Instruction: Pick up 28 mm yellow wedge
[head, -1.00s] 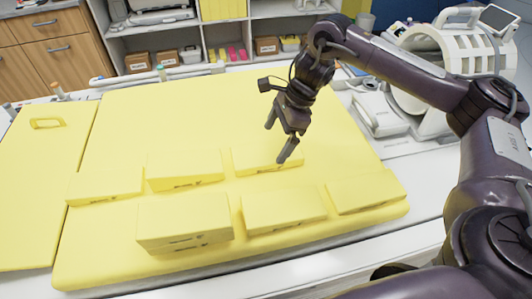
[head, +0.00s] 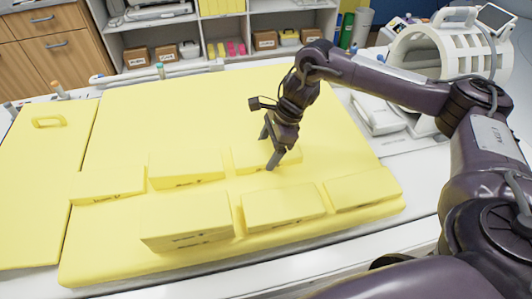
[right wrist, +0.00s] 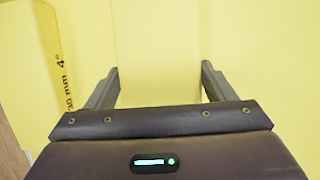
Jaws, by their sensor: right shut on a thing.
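Several yellow wedges lie in two rows on a yellow mattress-like pad (head: 130,110). My right gripper (head: 269,151) reaches down to the back-row right wedge (head: 286,157) and is shut on it. In the right wrist view the two fingers (right wrist: 160,75) stand apart with yellow surface filling the gap. The label on the held wedge is too small to read, so I cannot confirm that it is the 28 mm one. A neighbouring wedge (right wrist: 45,60) in the wrist view has a label reading about 30 mm, 4°. My left gripper is not in view.
Other wedges sit close by: back middle (head: 187,167), front left (head: 187,215), front middle (head: 283,205) and front right (head: 363,187). A yellow board (head: 40,180) lies at the left. A white coil device (head: 440,52) stands at the back right. The pad's rear is clear.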

